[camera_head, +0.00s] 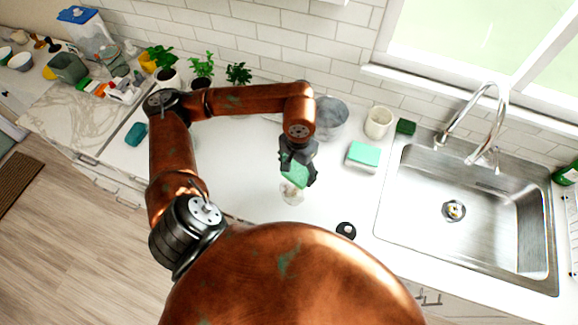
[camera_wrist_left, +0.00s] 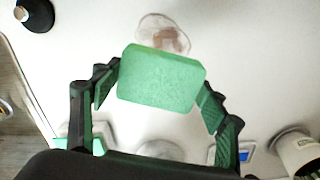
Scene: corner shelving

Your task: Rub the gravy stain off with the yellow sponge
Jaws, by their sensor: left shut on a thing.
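My left gripper (camera_head: 297,178) is shut on a green sponge (camera_wrist_left: 162,78), gripping it by its sides above the white counter. The held sponge (camera_head: 295,174) looks green, not yellow; I see no clearly yellow sponge. A faint brownish-pink stain in a pale ring (camera_head: 292,195) lies on the counter just below the sponge. In the left wrist view, the stain (camera_wrist_left: 168,38) shows just beyond the sponge's far edge, partly hidden by it. I cannot tell whether the sponge touches the counter. My right gripper is in neither view.
A light green block on a white base (camera_head: 364,155) lies to the right, near a cream cup (camera_head: 378,123) and a dark green sponge (camera_head: 405,127). A grey pot (camera_head: 331,118) stands behind the gripper. A small black round object (camera_head: 346,230) is near the front edge, left of the sink (camera_head: 470,190).

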